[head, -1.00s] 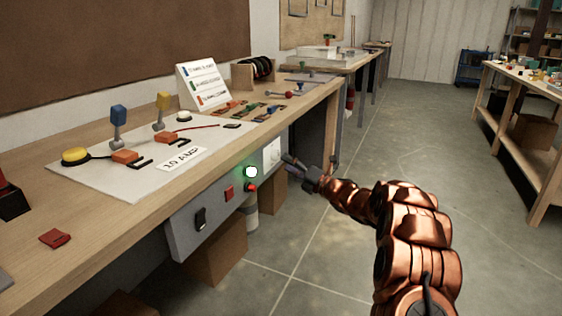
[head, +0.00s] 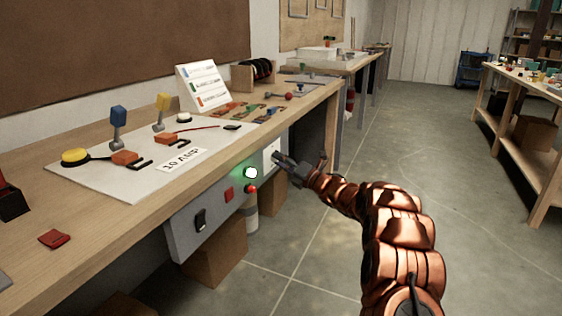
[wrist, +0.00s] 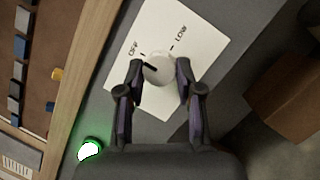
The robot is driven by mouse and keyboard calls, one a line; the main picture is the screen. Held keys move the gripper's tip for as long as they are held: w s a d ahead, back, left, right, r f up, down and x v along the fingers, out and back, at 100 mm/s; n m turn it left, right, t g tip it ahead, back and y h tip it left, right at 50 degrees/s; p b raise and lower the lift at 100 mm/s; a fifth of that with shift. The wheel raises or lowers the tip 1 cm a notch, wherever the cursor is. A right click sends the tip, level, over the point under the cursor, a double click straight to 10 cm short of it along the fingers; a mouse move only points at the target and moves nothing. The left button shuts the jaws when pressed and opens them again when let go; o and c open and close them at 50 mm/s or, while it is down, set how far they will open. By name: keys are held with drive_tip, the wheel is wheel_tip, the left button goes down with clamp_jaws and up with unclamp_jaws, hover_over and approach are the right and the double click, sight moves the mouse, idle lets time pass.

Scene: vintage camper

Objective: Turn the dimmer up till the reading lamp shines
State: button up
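The dimmer is a round white knob (wrist: 160,68) on a white plate (wrist: 200,30) marked OFF and LOW. Its dark pointer line points close to OFF. The plate also shows in the head view (head: 268,148) on the grey panel at the bench front, with the knob hidden behind my gripper (head: 279,158). In the wrist view my gripper (wrist: 160,70) is open, one finger on each side of the knob. I cannot tell whether the fingertips touch it. I cannot make out a reading lamp in either view.
A lit green button (head: 250,173), a red button (head: 252,188), a red switch (head: 229,194) and a black rocker switch (head: 201,219) sit on the same panel. Cardboard boxes (head: 217,256) stand below. The floor (head: 400,140) on the right is open.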

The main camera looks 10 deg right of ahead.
drive_tip(key=c, duration=0.5)
drive_tip(key=shift+c, duration=0.2)
drive_tip(key=m+g+h+p, duration=0.1)
drive_tip(key=m+p, duration=0.4)
drive_tip(key=p, duration=0.3)
drive_tip(key=m+g+h+p, duration=0.1)
drive_tip(key=m+p, duration=0.5)
drive_tip(key=p, duration=0.3)
drive_tip(key=r+m+g+h+p, duration=0.1)
drive_tip(key=m+p, duration=0.5)
drive_tip(key=p, duration=0.2)
drive_tip(key=shift+r+g, duration=0.1)
drive_tip(key=shift+g, duration=0.3)
drive_tip(key=shift+p, duration=0.4)
